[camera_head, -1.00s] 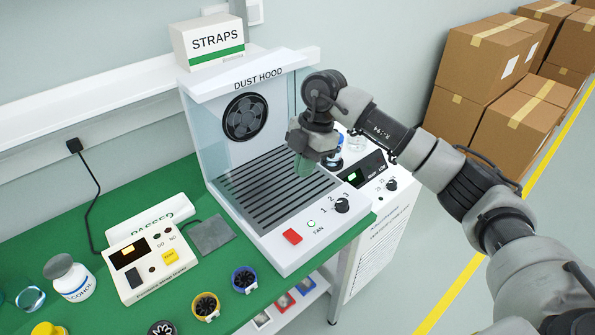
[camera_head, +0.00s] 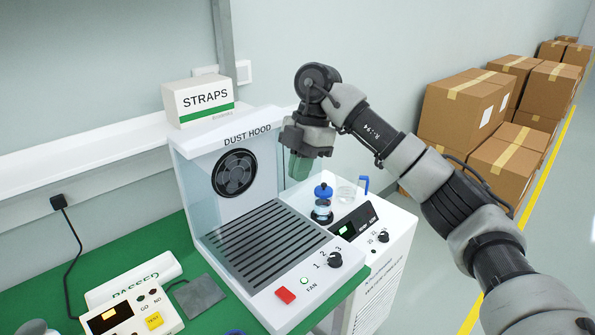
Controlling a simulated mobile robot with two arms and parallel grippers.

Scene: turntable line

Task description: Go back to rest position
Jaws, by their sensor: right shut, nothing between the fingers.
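My right gripper (camera_head: 300,166) hangs from my right arm, which comes in from the lower right. It is shut and points down, with green-tinted fingertips. My left gripper is out of the frame.
The dust hood stands on the green bench (camera_head: 40,283). To its right is a white cabinet with a small display (camera_head: 354,222), a blue-lidded jar (camera_head: 322,207) and a clear jug (camera_head: 346,192). A STRAPS box (camera_head: 198,99) sits on the shelf. Cardboard boxes (camera_head: 458,108) stand at the right wall.

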